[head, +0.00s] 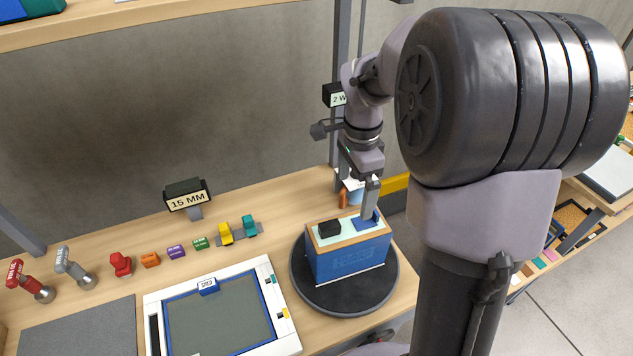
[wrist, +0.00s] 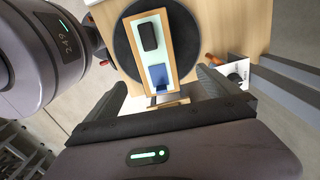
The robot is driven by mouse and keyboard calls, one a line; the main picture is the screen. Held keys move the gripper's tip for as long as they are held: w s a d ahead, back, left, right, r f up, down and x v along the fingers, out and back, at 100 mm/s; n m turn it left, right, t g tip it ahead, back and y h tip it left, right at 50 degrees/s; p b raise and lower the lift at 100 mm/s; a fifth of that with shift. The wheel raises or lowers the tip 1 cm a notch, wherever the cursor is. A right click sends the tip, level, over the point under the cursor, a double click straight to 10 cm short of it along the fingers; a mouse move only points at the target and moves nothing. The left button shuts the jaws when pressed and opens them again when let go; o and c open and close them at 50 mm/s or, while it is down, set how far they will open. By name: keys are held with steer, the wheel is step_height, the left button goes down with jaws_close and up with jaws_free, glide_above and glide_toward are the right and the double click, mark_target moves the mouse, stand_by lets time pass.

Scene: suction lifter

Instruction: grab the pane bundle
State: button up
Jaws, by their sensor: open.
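The pane bundle (head: 349,259) is a blue-sided block with pale panes between wooden edges on top. It stands upright on a round black turntable (head: 301,289). A black block (head: 329,228) and a blue pad (head: 366,221) sit on its top. My gripper (head: 366,200) is above the bundle's right end, pointing down. In the wrist view the bundle (wrist: 154,18) lies ahead, with its near end between the open fingers (wrist: 163,92). Nothing is held. Whether the fingers touch the bundle, I cannot tell.
A white frame (head: 288,318) with a grey panel lies left of the turntable. Several coloured small parts and a "15 MM" sign (head: 187,197) stand behind it. A white container with an orange-handled tool (wrist: 214,59) is near the gripper's right side. A grey post (head: 341,90) rises behind.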

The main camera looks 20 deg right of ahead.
mark_target(347, 237)
steer(key=f+b, duration=0.2)
steer(key=f, duration=0.3)
steer(key=f+b, duration=0.2)
steer(key=f, duration=0.4)
steer(key=s+a+f+b, duration=0.1)
steer(key=f+b, duration=0.1)
steer(key=f, duration=0.4)
steer(key=shift+r, duration=0.15)
steer(key=c, duration=1.8)
steer(key=shift+c, duration=1)
steer(key=shift+r, duration=0.15)
